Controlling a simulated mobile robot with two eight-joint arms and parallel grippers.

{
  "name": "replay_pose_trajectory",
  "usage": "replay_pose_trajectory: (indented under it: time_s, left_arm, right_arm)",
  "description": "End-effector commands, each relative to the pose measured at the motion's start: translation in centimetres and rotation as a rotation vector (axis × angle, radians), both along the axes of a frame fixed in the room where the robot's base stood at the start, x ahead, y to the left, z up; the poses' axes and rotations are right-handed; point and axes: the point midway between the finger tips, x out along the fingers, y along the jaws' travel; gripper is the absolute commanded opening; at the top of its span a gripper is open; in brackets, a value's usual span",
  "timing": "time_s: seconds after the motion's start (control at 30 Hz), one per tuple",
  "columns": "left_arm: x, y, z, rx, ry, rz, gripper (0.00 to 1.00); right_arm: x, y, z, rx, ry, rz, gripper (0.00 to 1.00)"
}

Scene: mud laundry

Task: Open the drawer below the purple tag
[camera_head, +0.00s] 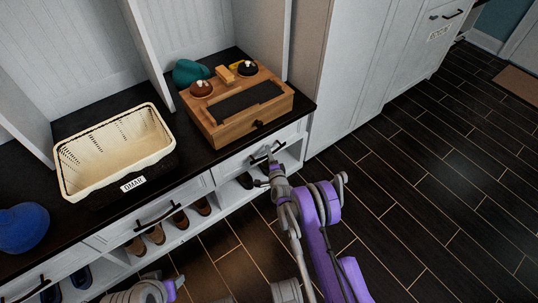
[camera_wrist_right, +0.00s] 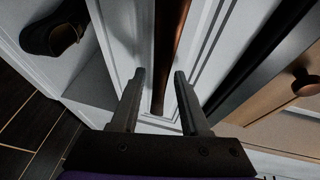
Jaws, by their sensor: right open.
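My right gripper (camera_head: 268,160) is open at the front of the right-hand drawer (camera_head: 240,163), by its dark bar handle (camera_head: 259,158). In the right wrist view, the open fingers (camera_wrist_right: 160,75) stand on either side of the handle bar (camera_wrist_right: 168,45), with gaps visible; I cannot tell how deep the bar sits between them. The drawer front looks closed. I can make out no purple tag in either view. A part of my left arm shows at the bottom edge of the head view; its fingers are not visible.
A wooden box (camera_head: 226,128) with a small knob stands on the black bench top above this drawer. A cream basket (camera_head: 110,176) with a white label and a blue vase (camera_head: 22,228) stand to the left. Shoes (camera_head: 181,219) sit in cubbies below. The dark floor is clear to the right.

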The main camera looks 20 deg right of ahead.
Motion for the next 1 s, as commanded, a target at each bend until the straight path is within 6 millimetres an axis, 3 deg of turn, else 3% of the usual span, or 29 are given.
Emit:
replay_pose_trajectory:
  time_s: [0.33, 0.6, 1.0]
  left_arm:
    - [0.01, 0.0, -0.05, 0.0, 0.0, 0.0, 0.5]
    - [0.01, 0.0, -0.05, 0.0, 0.0, 0.0, 0.5]
    - [0.01, 0.0, -0.05, 0.0, 0.0, 0.0, 0.5]
  right_arm:
    - [0.46, -0.03, -0.05, -0.001, 0.0, 0.0, 0.45]
    - [0.44, -0.02, -0.04, -0.001, 0.0, 0.0, 0.0]
    - [0.43, -0.01, -0.05, -0.001, 0.0, 0.0, 0.0]
